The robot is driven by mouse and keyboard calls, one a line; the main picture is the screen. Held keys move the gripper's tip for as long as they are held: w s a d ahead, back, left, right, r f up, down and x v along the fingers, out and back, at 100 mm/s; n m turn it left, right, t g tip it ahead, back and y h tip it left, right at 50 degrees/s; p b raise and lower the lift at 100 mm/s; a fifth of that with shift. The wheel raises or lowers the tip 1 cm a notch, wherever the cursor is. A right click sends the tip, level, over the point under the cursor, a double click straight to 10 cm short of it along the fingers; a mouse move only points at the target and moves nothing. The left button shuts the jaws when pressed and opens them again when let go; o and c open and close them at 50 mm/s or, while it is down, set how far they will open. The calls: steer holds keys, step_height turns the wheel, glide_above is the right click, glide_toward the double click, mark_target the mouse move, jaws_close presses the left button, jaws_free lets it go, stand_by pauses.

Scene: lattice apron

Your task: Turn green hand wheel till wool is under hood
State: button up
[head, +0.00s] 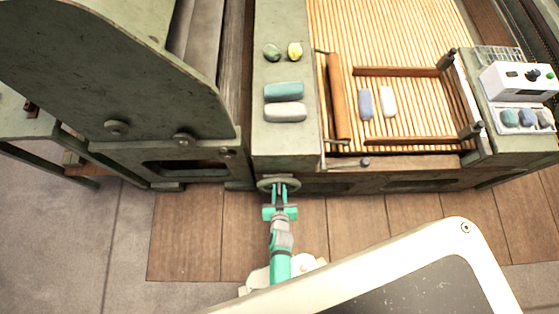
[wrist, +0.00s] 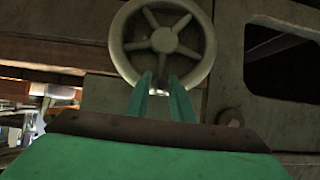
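The green hand wheel (head: 266,184) is on the front of the machine; the wrist view shows its spoked face (wrist: 163,40) nearly head-on. My gripper (head: 279,189) is at the wheel's lower part. In the wrist view its two teal fingers (wrist: 162,78) stand apart, tips overlapping the lower rim; contact is unclear. A small pale bit shows between them. A blue-grey wool piece (head: 366,103) and a white one (head: 388,101) lie on the slatted apron (head: 425,105), right of a brown wooden crossbar (head: 339,97). A large green housing (head: 110,65) at left may be the hood.
A green ledge (head: 285,135) bears a teal roll (head: 284,91), a grey roll (head: 286,112) and two small lumps. A white control box (head: 520,80) stands at right. A pale panel (head: 390,270) fills the lower right. Wooden floor (head: 185,235) is clear left of my arm.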

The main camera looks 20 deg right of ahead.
mark_target(288, 183)
steer(key=shift+w+r, duration=0.1)
steer(key=shift+w, duration=0.05)
jaws_close()
steer(key=shift+s+d+f, duration=0.15)
steer(key=shift+s+d, duration=0.1)
steer(key=shift+d, duration=0.7)
steer(key=shift+s+d+f, duration=0.15)
steer(key=shift+s+d, duration=0.05)
steer(key=shift+d, duration=0.7)
